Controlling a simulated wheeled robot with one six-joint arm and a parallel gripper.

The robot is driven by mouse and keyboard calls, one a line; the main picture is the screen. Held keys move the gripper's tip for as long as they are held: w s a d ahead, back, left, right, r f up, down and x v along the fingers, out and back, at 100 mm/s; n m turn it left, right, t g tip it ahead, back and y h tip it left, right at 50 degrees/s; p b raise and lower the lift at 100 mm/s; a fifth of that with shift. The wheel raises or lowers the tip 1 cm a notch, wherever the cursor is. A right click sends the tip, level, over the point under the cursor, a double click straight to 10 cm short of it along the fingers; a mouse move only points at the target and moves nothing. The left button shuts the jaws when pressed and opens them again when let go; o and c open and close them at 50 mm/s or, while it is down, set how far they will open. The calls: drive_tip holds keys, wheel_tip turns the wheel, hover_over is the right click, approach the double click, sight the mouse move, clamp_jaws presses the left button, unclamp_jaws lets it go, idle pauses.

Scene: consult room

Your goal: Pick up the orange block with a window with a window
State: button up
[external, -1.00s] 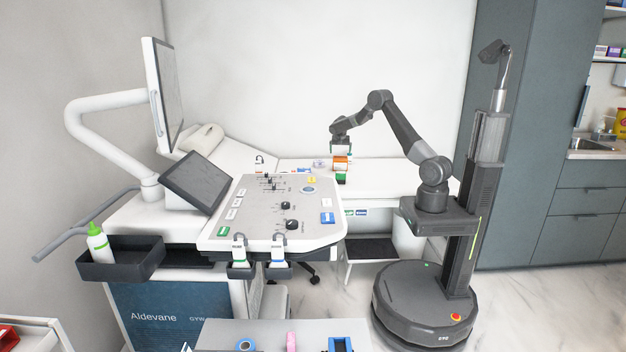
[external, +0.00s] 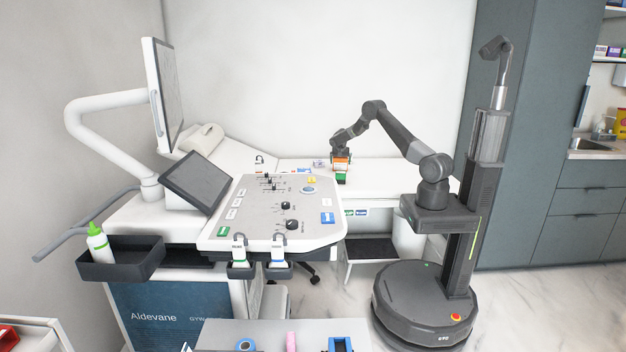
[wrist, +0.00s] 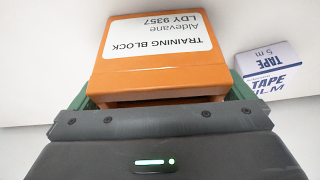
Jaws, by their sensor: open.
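The orange block (wrist: 160,75) carries a white label reading "TRAINING BLOCK" and fills the middle of the wrist view. In the external view the orange block (external: 342,168) is a small patch on the white couch, partly covered by my gripper (external: 341,158). My gripper (wrist: 160,100) is open, with a green finger on each side of the block's near end. I cannot tell whether the fingers touch it. The block's window is not clearly visible; a dark gap shows under its near edge.
A white and blue tape box (wrist: 268,70) stands close to the block's right in the wrist view. Small items (external: 319,164) lie left of the block on the couch (external: 400,170). The ultrasound console (external: 270,215) stands in front of the couch.

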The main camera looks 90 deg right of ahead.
drive_tip(key=shift+c, duration=0.2)
drive_tip(key=c, duration=1.1)
drive_tip(key=shift+o, duration=0.2)
drive_tip(key=shift+r, duration=0.1)
drive_tip(key=shift+r, duration=0.1)
